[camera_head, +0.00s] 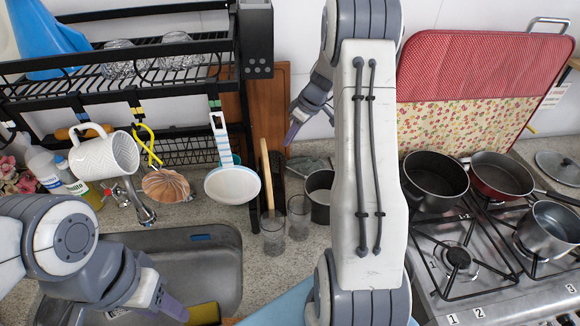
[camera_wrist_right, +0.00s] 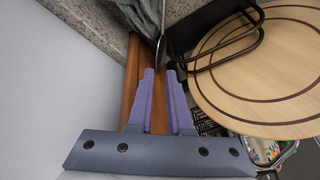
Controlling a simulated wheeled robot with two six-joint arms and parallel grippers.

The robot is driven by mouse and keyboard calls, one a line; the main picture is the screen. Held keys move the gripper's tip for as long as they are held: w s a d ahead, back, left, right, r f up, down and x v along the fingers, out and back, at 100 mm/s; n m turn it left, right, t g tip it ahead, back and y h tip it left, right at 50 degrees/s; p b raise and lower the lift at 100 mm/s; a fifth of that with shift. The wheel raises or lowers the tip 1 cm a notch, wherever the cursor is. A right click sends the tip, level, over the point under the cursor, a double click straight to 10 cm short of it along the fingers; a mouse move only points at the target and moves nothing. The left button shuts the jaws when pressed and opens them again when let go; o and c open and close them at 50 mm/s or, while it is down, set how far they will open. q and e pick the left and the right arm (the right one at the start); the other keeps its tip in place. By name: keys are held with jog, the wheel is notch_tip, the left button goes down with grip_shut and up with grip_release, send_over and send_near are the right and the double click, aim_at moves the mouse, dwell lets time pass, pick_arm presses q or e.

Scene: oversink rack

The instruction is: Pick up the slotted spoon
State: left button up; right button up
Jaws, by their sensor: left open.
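A white round-bowled utensil (camera_head: 232,184) with a long pale striped handle hangs from the rack in the head view. I cannot make out slots in it, so I cannot tell whether it is the slotted spoon. My right gripper (camera_head: 298,118) is to its right and higher, in front of the wall. In the right wrist view its two purple fingers (camera_wrist_right: 160,74) are apart with nothing clearly held. A thin grey metal piece (camera_wrist_right: 162,22) stands just beyond the fingertips. My left gripper (camera_head: 160,300) is open and empty, low over the sink.
The black rack (camera_head: 160,50) stands at upper left, with a white mug (camera_head: 108,155) and a copper shell-shaped item (camera_head: 166,186) below. Glasses (camera_head: 273,235) and a dark pot (camera_head: 320,192) stand near my right arm. The stove (camera_head: 480,250) with pans is at right.

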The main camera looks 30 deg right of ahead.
aim_at(282, 155)
jog(key=shift+w+d+f, duration=0.15)
jog(key=shift+w+f, duration=0.05)
jog(key=shift+f, duration=0.75)
jog(key=shift+w+a+f+p, duration=0.15)
jog(key=shift+a+f+p, duration=0.1)
jog(key=shift+f+p, duration=0.35)
jog(key=p+x, duration=0.1)
jog(key=x, duration=0.2)
jog(key=shift+w+f+p, duration=0.1)
jog(key=shift+f+p, duration=0.05)
jog(key=shift+p, duration=0.25)
jog(key=shift+w+a+f, duration=0.1)
jog(key=shift+a+f, duration=0.05)
jog(key=shift+f, duration=0.2)
grip_shut()
